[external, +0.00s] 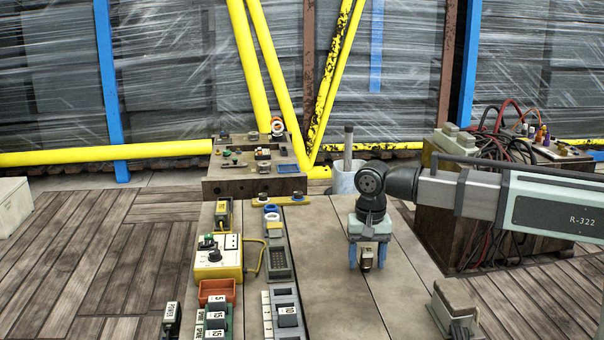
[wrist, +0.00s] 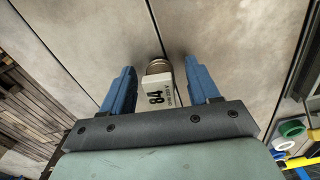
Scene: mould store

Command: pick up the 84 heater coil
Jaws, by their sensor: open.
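The 84 heater coil (wrist: 158,92) is a small pale block marked "84" with a brownish round coil at its far end. In the wrist view it lies between the two blue fingers of my gripper (wrist: 160,82), with a gap on each side. In the external view my gripper (external: 367,258) points down over the grey table, and the coil (external: 366,262) shows between its fingers. The fingers are open. I cannot tell exactly how far the fingertips are above the table.
Left of my gripper stand a yellow meter box (external: 216,258), a grey keypad device (external: 279,262), an orange-red tray (external: 217,291) and several numbered blocks. A pale bucket (external: 344,180) stands behind. The table between is clear.

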